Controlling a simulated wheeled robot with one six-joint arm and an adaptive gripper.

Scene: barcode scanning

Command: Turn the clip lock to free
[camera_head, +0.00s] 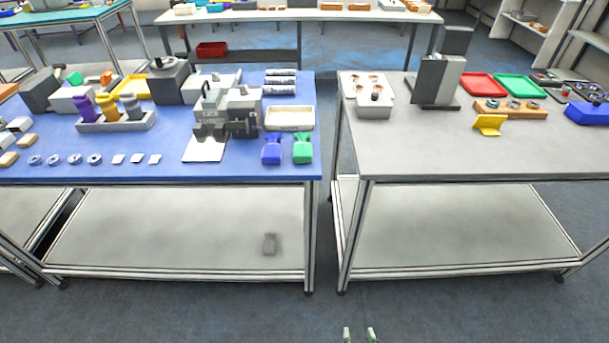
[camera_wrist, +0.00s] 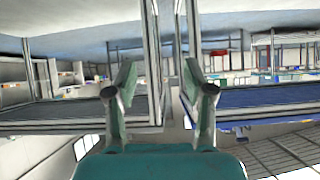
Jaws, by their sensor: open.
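I cannot make out a clip lock for certain in either view. A grey-and-black machine (camera_head: 243,112) stands on the blue-topped table (camera_head: 225,172) in the head view; its small parts are too small to read. My gripper (camera_head: 359,334) shows only as two fingertips at the bottom edge of the head view, over the floor in front of the tables. In the wrist view my gripper (camera_wrist: 160,82) has its two green fingers spread apart with nothing between them. It is well away from the things on the tabletops.
A blue item (camera_head: 271,150) and a green item (camera_head: 303,149) lie near the blue table's front right. A grey table (camera_head: 440,160) stands to the right, with a yellow stand (camera_head: 489,124) and red tray (camera_head: 483,84). A narrow gap separates the tables; the floor in front is clear.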

